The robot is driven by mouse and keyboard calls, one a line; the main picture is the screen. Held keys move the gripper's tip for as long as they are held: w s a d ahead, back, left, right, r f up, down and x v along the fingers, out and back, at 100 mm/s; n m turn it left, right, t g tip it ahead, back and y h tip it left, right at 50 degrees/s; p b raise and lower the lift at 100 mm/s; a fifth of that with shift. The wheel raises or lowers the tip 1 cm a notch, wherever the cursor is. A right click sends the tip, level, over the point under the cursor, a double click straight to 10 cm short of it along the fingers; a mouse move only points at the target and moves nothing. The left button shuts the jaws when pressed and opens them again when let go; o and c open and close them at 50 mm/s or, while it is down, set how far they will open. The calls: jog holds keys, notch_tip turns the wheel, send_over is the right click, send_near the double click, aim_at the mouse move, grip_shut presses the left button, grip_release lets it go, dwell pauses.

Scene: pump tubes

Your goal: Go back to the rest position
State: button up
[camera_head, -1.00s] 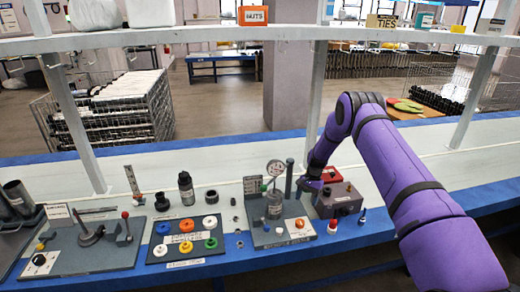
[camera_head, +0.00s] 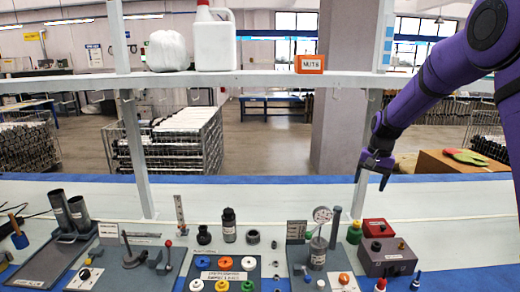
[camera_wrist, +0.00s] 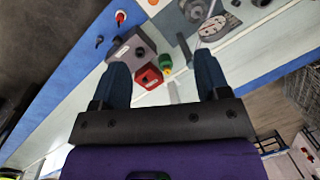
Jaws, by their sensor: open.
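My gripper (camera_head: 374,178) hangs from my purple arm at the right of the head view, above the bench and apart from everything on it. Its dark fingers point down. In the wrist view my gripper (camera_wrist: 162,80) shows two dark fingers spread apart with nothing held between them. Beyond the fingers lie a grey box (camera_wrist: 126,52) and a red box (camera_wrist: 149,76). In the head view the grey box (camera_head: 386,262) with knobs and the red box (camera_head: 378,228) stand below and right of my gripper.
A gauge fixture (camera_head: 318,250) stands left of the boxes. Left of it are a panel of coloured caps (camera_head: 222,264), a lever fixture (camera_head: 132,258) and two grey tubes (camera_head: 78,212). A white shelf (camera_head: 250,79) crosses above the bench, holding a white jug (camera_head: 215,45) and an orange NUTS box (camera_head: 310,64).

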jog(key=s+a+r+n+t, duration=0.3)
jog(key=s+r, duration=1.3)
jog(key=s, duration=0.2)
jog(key=s+n+t+h, duration=0.1)
jog(key=s+n+t, duration=0.1)
jog(key=s, duration=2)
jog(key=shift+a+r+t+h, duration=0.2)
jog(key=shift+r+t+h, duration=0.1)
jog(key=shift+r, duration=0.15)
